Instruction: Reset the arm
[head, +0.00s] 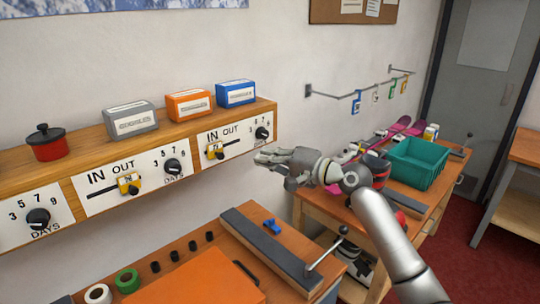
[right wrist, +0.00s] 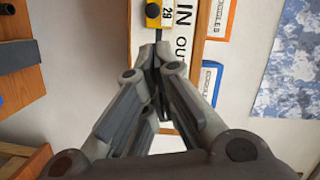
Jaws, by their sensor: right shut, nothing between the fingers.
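My right gripper (head: 268,159) is shut and empty. In the right wrist view the closed fingertips (right wrist: 157,50) point toward a yellow slider tag (right wrist: 153,12) marked 29. Whether they touch anything there I cannot tell. My right arm (head: 385,225) reaches in from the lower right of the head view. My left gripper is not in view.
The wooden shelf (head: 75,165) carries a red pot (head: 47,146) and grey, orange and blue boxes. Below it stands a bench with a clamp bar (head: 270,245) and tape rolls. A teal crate (head: 415,165) stands on the far bench. Red floor lies open at the right.

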